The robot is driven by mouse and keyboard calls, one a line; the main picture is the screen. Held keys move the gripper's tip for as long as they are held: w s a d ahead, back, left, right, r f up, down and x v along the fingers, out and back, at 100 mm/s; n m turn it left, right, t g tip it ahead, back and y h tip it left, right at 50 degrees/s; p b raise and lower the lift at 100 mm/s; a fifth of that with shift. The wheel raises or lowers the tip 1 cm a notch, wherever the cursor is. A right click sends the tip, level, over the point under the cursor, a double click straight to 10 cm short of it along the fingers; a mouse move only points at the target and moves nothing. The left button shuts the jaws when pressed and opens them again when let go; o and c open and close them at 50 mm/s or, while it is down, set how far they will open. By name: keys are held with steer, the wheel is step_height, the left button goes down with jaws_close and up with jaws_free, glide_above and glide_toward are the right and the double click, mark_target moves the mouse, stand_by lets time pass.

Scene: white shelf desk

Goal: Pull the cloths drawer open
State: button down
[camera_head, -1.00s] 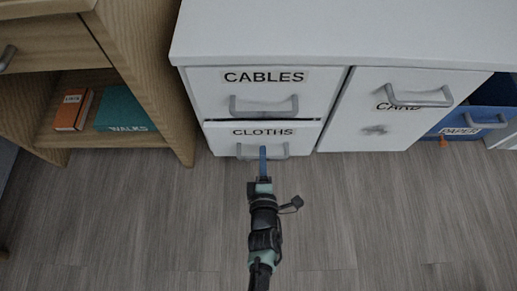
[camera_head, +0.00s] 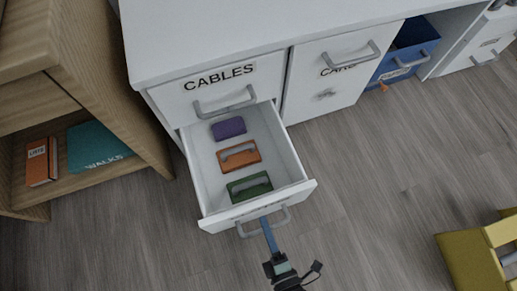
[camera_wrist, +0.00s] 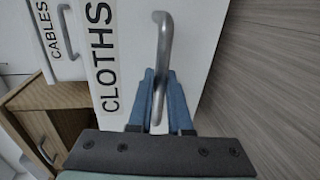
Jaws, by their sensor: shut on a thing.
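The cloths drawer (camera_head: 203,205) is pulled out from the white desk, below the cables drawer (camera_head: 210,90). Its front with the CLOTHS label (camera_wrist: 102,55) shows in the wrist view. Its grey bar handle (camera_wrist: 161,45) runs between my gripper's blue fingers. My gripper (camera_head: 268,232) is shut on this handle in front of the drawer; it also shows in the wrist view (camera_wrist: 160,95). Inside the drawer lie a purple item (camera_head: 228,128), an orange item (camera_head: 239,155) and a green item (camera_head: 250,187), in a row from back to front.
A card cupboard door (camera_head: 325,85) and a blue paper bin (camera_head: 405,55) are to the right. A wooden shelf unit (camera_head: 90,90) with an orange book (camera_head: 41,162) and a teal book (camera_head: 92,148) stands left. A yellow object (camera_head: 470,260) is at lower right. Grey floor lies clear between.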

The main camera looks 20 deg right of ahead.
steer(key=f+v, duration=0.1)
steer(key=v, duration=0.5)
steer(key=shift+s, duration=0.1)
steer(key=c, duration=0.8)
jaws_free()
steer(key=shift+c, duration=0.2)
steer(key=p+v, duration=0.2)
steer(key=v, duration=1.1)
steer(key=shift+p, duration=0.4)
steer(key=shift+s+f, duration=0.1)
steer(key=shift+f, duration=0.05)
